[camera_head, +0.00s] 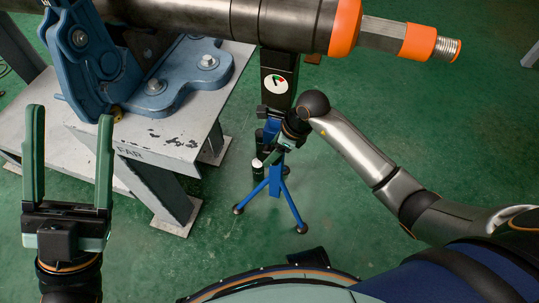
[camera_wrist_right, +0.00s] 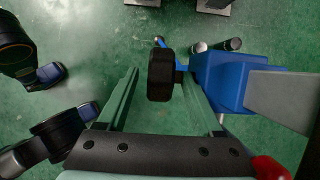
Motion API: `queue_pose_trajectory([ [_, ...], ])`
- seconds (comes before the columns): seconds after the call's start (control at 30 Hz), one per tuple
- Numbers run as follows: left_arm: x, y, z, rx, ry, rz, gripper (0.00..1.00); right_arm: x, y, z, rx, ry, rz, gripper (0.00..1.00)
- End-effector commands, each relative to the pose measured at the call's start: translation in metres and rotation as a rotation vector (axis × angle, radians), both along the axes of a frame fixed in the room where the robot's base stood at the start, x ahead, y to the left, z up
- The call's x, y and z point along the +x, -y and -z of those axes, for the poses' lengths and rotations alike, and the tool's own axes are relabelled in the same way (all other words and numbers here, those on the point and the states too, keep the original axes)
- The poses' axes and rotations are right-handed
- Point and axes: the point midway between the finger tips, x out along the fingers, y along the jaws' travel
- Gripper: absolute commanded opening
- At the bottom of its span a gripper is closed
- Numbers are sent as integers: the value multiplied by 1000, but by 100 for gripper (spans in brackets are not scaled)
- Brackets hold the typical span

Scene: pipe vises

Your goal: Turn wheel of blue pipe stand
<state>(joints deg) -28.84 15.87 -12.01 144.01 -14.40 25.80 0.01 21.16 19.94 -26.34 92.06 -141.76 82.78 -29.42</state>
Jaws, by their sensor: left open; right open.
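The blue pipe stand (camera_head: 273,185) is a blue tripod on the green floor under the pipe, with a black head bearing a round gauge (camera_head: 277,84). Its black wheel (camera_wrist_right: 160,62) shows in the right wrist view, joined to the side of the blue body (camera_wrist_right: 222,82). My right gripper (camera_wrist_right: 160,78) is open, its fingers on either side of the wheel; I cannot tell whether they touch it. In the head view my right wrist hides much of the stand's column, and I cannot make out the wheel clearly. My left gripper (camera_head: 70,114) is open and empty, far left.
A dark pipe (camera_head: 220,20) with orange bands (camera_head: 345,27) runs across the top. A blue vise (camera_head: 185,75) stands on a worn grey table (camera_head: 135,130) at the left. Small dark cylinders (camera_wrist_right: 233,44) stand near the stand. Green floor (camera_head: 440,120) is open at the right.

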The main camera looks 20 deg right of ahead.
Motion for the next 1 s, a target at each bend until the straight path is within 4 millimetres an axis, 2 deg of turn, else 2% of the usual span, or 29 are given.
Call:
queue_pose_trajectory([
  [0.03, 1, 0, 7, -1, -10, 2, 68, 2, -2, 9, 1, 0, 2, 68],
  [0.2, 2, 1, 10, -6, -16, 7, 68, 5, -6, 19, 1, 1, 1, 68],
  [0.53, 2, 1, 11, -8, -19, 8, 68, 5, -7, 21, -1, 2, 1, 66],
  [1.0, 2, 1, 11, -7, -20, 7, 68, 5, -7, 21, -1, 1, 0, 14],
])
